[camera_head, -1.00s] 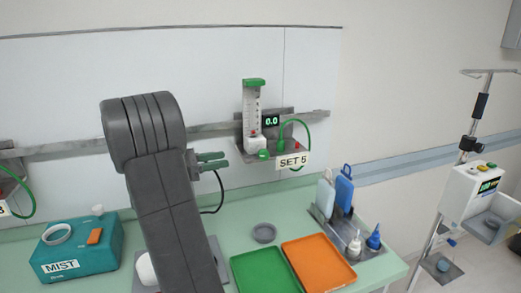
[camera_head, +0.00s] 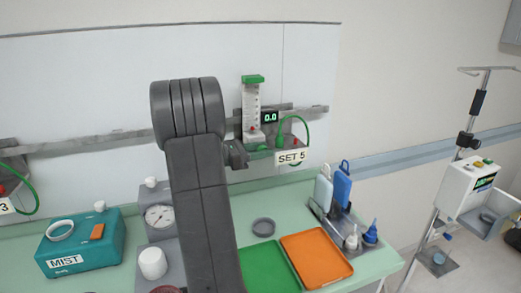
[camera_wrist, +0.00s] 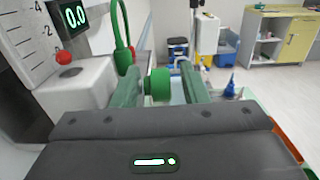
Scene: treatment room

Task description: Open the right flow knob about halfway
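The right flow meter (camera_head: 251,104) is a clear scaled tube with a green cap, on the wall rail above the SET 5 label (camera_head: 289,157). Its display (camera_head: 270,117) reads 0.0, and a red ball (camera_wrist: 64,57) sits low on the scale in the wrist view. The green flow knob (camera_wrist: 158,84) lies between the two green fingers of my gripper (camera_wrist: 160,76). The left finger is close to the knob, and I cannot tell if it touches. A gap shows at the right finger. In the head view my arm partly hides the gripper and knob.
A green hose (camera_head: 306,128) loops beside the meter. An IV stand (camera_head: 470,125) is at right.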

